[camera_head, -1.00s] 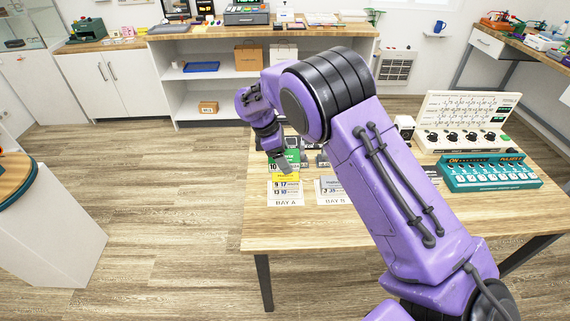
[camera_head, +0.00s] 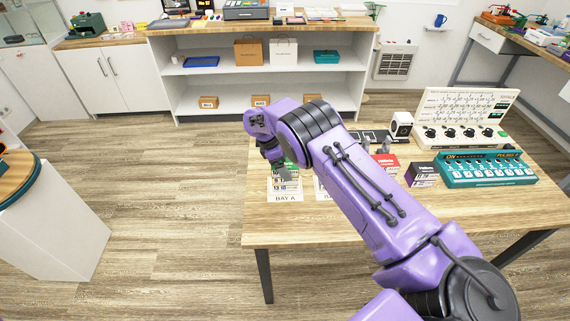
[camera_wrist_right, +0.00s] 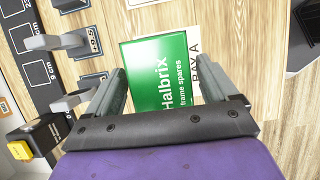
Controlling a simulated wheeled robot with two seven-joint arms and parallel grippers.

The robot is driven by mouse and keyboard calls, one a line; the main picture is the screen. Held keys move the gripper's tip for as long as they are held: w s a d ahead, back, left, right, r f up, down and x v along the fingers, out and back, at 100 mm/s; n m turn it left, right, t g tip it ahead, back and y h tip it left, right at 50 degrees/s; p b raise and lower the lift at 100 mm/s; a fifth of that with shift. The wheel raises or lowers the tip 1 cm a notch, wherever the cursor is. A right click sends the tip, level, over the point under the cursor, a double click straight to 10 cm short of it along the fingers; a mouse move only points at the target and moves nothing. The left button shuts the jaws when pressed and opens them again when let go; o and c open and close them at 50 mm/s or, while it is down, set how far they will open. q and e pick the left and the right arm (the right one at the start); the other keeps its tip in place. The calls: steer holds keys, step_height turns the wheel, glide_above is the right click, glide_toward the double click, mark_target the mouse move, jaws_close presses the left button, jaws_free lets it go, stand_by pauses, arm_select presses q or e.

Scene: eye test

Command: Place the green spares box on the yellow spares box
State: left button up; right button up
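The green spares box, with white lettering (camera_wrist_right: 160,80), lies between the two fingers of my right gripper (camera_wrist_right: 163,72) in the right wrist view. In the head view, the right gripper (camera_head: 283,172) is low over the table at the bay A card (camera_head: 286,197), and only a little of the green box (camera_head: 291,162) shows. The yellow spares box is not clearly made out; the gripper and the green box cover that spot. Whether the green box rests on it cannot be told. My left gripper is out of view.
On the table (camera_head: 330,232) stand a red box (camera_head: 388,160), a dark purple box (camera_head: 422,177), a teal device (camera_head: 488,171) and a white knobbed panel (camera_head: 455,132). Grey upright pieces (camera_wrist_right: 60,41) stand on a dark marked strip left of the green box. The table's front is clear.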

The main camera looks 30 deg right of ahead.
steer(key=shift+r, duration=0.3)
steer(key=shift+w+a+r, duration=0.15)
steer(key=shift+w+r, duration=0.05)
steer(key=shift+r, duration=0.1)
steer(key=b+v, duration=0.2)
steer(key=v, duration=0.9)
steer(key=shift+s+r, duration=0.1)
steer(key=shift+s, duration=0.05)
